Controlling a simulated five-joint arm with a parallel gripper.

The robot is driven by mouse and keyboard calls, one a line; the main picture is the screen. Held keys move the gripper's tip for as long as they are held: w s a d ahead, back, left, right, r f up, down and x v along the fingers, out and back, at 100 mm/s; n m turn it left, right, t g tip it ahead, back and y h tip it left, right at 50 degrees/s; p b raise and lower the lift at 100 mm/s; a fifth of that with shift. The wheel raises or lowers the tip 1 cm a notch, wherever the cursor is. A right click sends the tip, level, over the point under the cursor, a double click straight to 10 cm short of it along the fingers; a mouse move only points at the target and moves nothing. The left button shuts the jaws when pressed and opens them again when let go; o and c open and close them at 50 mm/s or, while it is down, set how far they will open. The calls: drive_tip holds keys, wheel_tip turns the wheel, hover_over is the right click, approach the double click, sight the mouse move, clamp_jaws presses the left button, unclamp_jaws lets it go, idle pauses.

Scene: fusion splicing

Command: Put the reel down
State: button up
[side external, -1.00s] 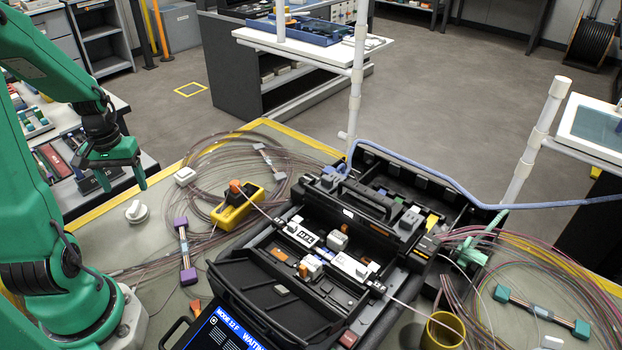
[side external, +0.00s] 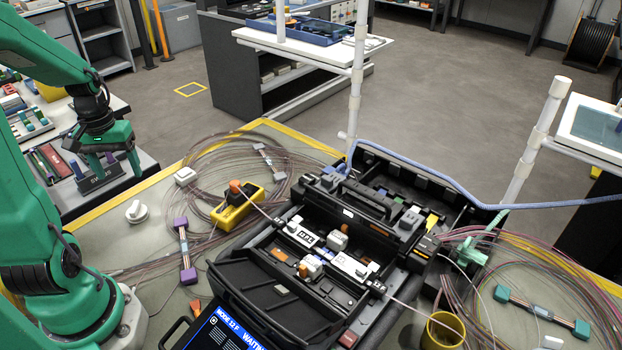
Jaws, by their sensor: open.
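My gripper (side external: 115,164) is at the left in the side external view, with its fingers pointing down and apart. Nothing shows between them. A small white round piece with a raised knob (side external: 137,212) lies on the grey-green mat, below and slightly right of my gripper and apart from it. It may be the reel, but it is too small to tell. A large black cable reel (side external: 590,43) stands on the floor at the far right, well away from my gripper.
A black splicer case (side external: 285,290) fills the middle of the mat. Loose fibre coils (side external: 215,160) lie behind a yellow-and-black block (side external: 238,208). A purple-ended holder (side external: 184,245) lies near my base. A side bench with small parts (side external: 60,165) stands at the left.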

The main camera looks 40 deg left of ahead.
drive_tip(key=shift+d, duration=0.1)
drive_tip(key=w+d+r+m+t, duration=0.1)
drive_tip(key=d+r+m, duration=0.3)
drive_tip(key=d, duration=0.7)
drive_tip(key=w+d+r+m+t, duration=0.1)
drive_tip(key=d+r+m+t, duration=0.3)
drive_tip(key=d+r, duration=0.4)
drive_tip(key=d+m, duration=0.1)
drive_tip(key=d, duration=0.3)
drive_tip(key=shift+t, duration=0.3)
